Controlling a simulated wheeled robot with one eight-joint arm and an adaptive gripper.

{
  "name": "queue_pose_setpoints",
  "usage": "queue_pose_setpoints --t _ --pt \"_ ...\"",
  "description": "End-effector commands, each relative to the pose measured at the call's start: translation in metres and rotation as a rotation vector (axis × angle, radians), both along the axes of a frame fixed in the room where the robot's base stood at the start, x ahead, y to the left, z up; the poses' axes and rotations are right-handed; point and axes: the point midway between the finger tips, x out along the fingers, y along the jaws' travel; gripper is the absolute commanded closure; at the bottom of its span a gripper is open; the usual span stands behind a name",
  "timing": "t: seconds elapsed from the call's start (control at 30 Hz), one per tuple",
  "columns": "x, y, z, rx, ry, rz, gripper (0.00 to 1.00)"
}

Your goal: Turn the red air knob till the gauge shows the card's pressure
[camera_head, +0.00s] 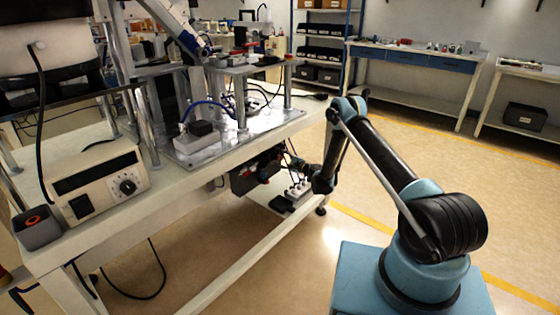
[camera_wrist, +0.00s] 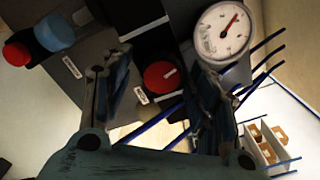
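In the wrist view a round red knob (camera_wrist: 160,76) with a pale pointer line sits on a dark block, framed between my gripper's fingers. My gripper (camera_wrist: 161,66) is open, with one finger to either side of the knob; I cannot tell whether either touches it. A white round gauge (camera_wrist: 213,43) is up and right of the knob; its red needle points to the upper right, and its numbers are too small to read. The pressure card cannot be made out. In the head view my gripper (camera_head: 300,166) reaches the dark panel (camera_head: 256,171) under the bench edge.
A second red knob (camera_wrist: 17,50) beside a blue cylinder (camera_wrist: 54,32) is at the wrist view's upper left. Blue tubes (camera_wrist: 262,72) run right of the gauge.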

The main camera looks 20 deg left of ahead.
Motion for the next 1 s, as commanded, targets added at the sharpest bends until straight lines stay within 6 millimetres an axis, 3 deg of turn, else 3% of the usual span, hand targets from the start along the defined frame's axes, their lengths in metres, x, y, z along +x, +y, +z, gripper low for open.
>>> queue_pose_setpoints --t 0.37,0.67,0.77,0.83,1.0 --pt "0.001 0.001 0.005 0.001 0.001 -0.001 0.44" --pt "0.001 0.000 0.043 0.002 0.001 -0.002 0.44" --pt "0.003 -0.002 0.059 0.002 0.001 -0.006 0.40" --pt "0.005 -0.004 0.069 0.002 0.002 -0.011 0.44" --pt "0.005 -0.004 0.087 0.000 0.000 -0.009 0.44"
